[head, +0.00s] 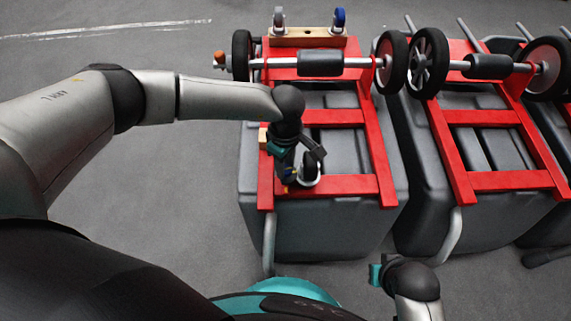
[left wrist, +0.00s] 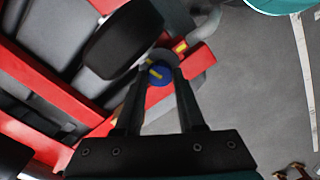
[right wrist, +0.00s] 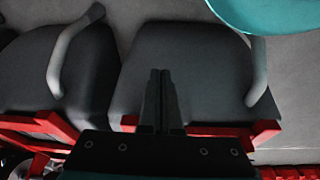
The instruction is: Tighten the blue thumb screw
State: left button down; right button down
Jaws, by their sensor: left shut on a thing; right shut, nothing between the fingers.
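The blue thumb screw (left wrist: 158,76) has a yellow bar across its head. In the left wrist view it sits between the fingertips of my left gripper (left wrist: 157,78), beside a dark caster wheel (left wrist: 122,38). The fingers are closed on it from both sides. In the head view my left gripper (head: 293,172) points down at the near left corner of the red frame (head: 345,184), and the screw is mostly hidden there. My right gripper (right wrist: 160,78) is shut and empty, above a grey tank and away from the screw.
The red frame lies on an upturned grey tank (head: 330,225), with an axle and black wheels (head: 389,62) across its far part. A second tank with a red frame (head: 512,180) stands close on the right. Grey floor (head: 160,200) is clear on the left.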

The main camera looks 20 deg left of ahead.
pick_arm(q)
jog(key=m, duration=0.2)
jog(key=m+b, duration=0.1)
jog(key=shift+w+d+r+m, duration=0.1)
jog(key=shift+w+r+m, duration=0.05)
jog(key=shift+m, duration=0.25)
jog(key=m+b, duration=0.1)
jog(key=m, duration=0.2)
jog(key=m+b, duration=0.1)
jog(key=m, duration=0.3)
jog(key=m+b, duration=0.1)
jog(key=m, duration=0.2)
jog(key=shift+m+b, duration=0.4)
jog(key=shift+m, duration=0.4)
pick_arm(e)
notch_tip(320, 180, up, 10)
jog(key=w+t, duration=0.2)
pick_arm(q)
jog(key=shift+m+b, duration=0.4)
jog(key=shift+m, duration=0.4)
jog(key=shift+m+b, duration=0.45)
jog(key=shift+m, duration=0.95)
pick_arm(e)
jog(key=shift+w+a+f+n+t+y, duration=0.15)
jog(key=shift+w+a+t+y, duration=0.35)
jog(key=shift+w+a+t, duration=0.4)
jog(key=shift+w+a+f+n+t+y, duration=0.15)
jog(key=shift+w+a+t+y, duration=0.45)
jog(key=shift+a, duration=0.55)
jog(key=shift+w, duration=0.1)
